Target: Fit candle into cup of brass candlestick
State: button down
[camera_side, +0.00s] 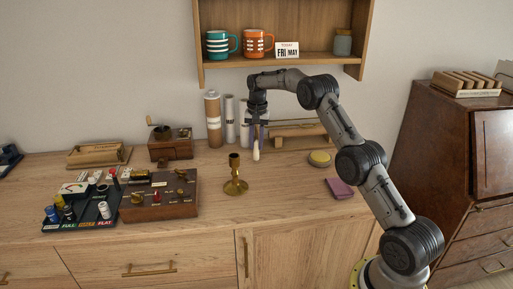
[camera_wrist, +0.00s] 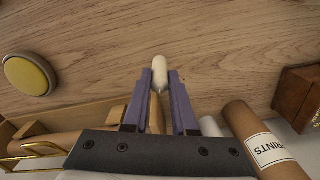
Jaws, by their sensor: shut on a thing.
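The brass candlestick (camera_side: 235,178) stands upright on the wooden cabinet top, with a round base and a cup at its top. My gripper (camera_side: 257,138) is shut on the pale candle (camera_side: 256,151), which hangs about upright below the fingers. The candle is to the right of the candlestick and apart from it. In the wrist view, the candle (camera_wrist: 160,75) sticks out past the purple fingers of my gripper (camera_wrist: 160,88). The candlestick is not seen in the wrist view.
A yellow round tin (camera_side: 320,158) and a purple booklet (camera_side: 339,188) lie to the right. Paper tubes (camera_side: 213,120) stand behind. A wooden control box (camera_side: 160,195) is left of the candlestick. A shelf (camera_side: 285,70) with mugs hangs above. The top between candle and candlestick is clear.

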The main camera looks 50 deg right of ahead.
jog(key=s+a+r, duration=0.6)
jog(key=s+r, duration=0.5)
jog(key=s, duration=0.1)
jog(key=shift+s, duration=0.35)
jog(key=w+a+r, duration=0.7)
jog(key=w+r, duration=0.1)
jog(key=r, duration=0.1)
notch_tip(320, 180, down, 9)
jog(key=w+a, duration=0.2)
jog(key=shift+a+r+n, duration=0.2)
jog(key=shift+a+n, duration=0.05)
jog(key=shift+n, duration=0.05)
